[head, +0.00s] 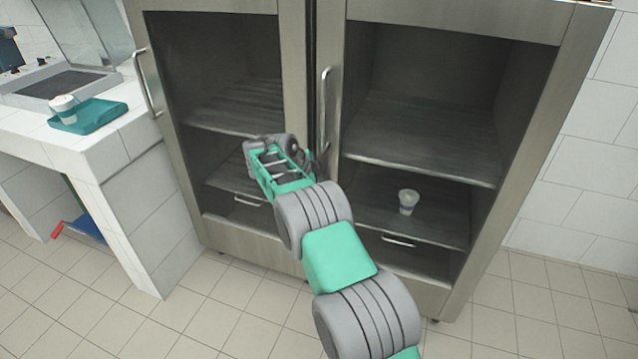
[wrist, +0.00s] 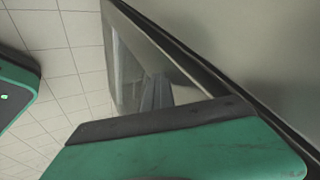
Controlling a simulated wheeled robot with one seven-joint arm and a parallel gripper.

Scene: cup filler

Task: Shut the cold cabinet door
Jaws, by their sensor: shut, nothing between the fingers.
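The cold cabinet has two glazed doors in steel frames. The left door (head: 294,75) has its handle (head: 148,82) on its left side. The right door (head: 357,70) has its handle (head: 325,108) on its left side. Both doors look closed or nearly so; a dark gap runs between them, and I cannot tell if either is fully shut. My gripper (head: 318,163) is shut and empty, in front of the cabinet near that gap, below the right door's handle. Contact with a door is unclear. The wrist view shows a steel door frame (wrist: 185,60) close up beside a dark seam.
A white cup (head: 408,201) stands on a lower shelf behind the right door. A tiled counter (head: 125,140) at the left holds a teal tray (head: 95,119) with a cup (head: 63,104) on it. Tiled floor (head: 560,300) is clear at the right.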

